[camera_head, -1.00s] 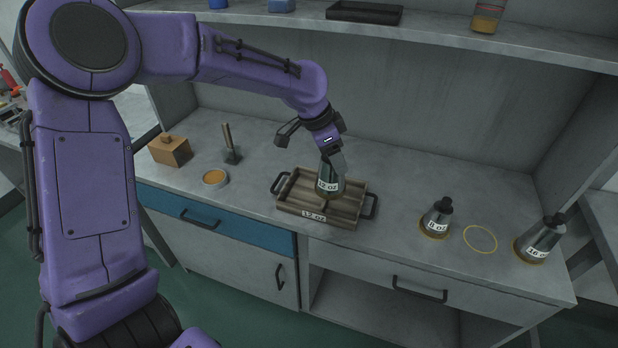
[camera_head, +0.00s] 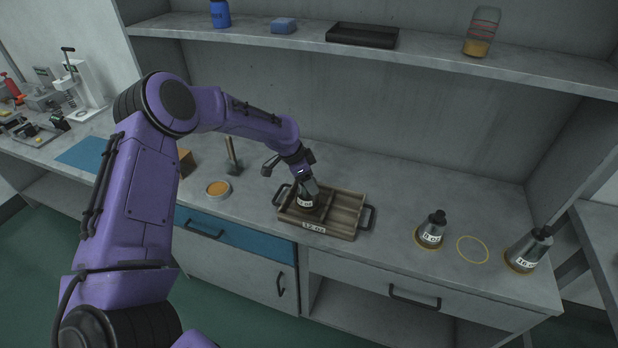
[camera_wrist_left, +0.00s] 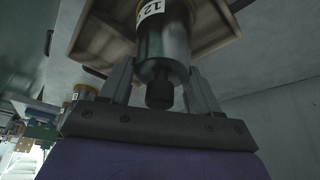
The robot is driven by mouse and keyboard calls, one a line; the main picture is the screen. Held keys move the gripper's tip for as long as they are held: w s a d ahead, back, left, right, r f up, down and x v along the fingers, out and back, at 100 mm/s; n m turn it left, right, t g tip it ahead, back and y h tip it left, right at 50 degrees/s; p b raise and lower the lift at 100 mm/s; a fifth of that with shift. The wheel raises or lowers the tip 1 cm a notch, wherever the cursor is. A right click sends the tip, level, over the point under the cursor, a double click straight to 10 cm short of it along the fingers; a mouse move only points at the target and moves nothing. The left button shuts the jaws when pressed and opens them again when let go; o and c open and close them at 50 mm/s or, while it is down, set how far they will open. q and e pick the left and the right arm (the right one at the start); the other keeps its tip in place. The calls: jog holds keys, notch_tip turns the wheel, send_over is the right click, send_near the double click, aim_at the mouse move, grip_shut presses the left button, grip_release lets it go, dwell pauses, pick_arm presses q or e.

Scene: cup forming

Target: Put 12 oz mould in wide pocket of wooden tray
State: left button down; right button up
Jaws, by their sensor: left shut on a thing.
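The 12 oz mould (camera_head: 306,201) is a dark metal cup shape with a white label. My left gripper (camera_head: 305,184) is shut on its top end, from above. In the left wrist view the mould (camera_wrist_left: 166,42) sits between the two fingers (camera_wrist_left: 160,88), with its dark knob toward the palm. The wooden tray (camera_head: 345,229) has black side handles, a divider and a "12 oz" label on its front. The mould is at the tray's left compartment, low among its walls; whether it touches the floor cannot be told. My right gripper is out of view.
The 8 oz mould (camera_head: 431,231), an empty yellow ring (camera_head: 473,250) and the 16 oz mould (camera_head: 528,250) are to the right. A dish of orange material (camera_head: 218,188) and a dark tool with a wooden handle (camera_head: 233,160) are to the left. A shelf (camera_head: 300,38) overhangs the back.

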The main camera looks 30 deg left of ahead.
pick_arm(q)
jog(key=shift+d+f, duration=0.1)
jog(key=shift+c, duration=1.1)
grip_release()
jog(key=shift+r, duration=0.3)
jog(key=b+v, duration=0.1)
jog(key=v, duration=1)
jog(key=shift+s+r+b, duration=0.15)
jog(key=shift+r+b, duration=0.2)
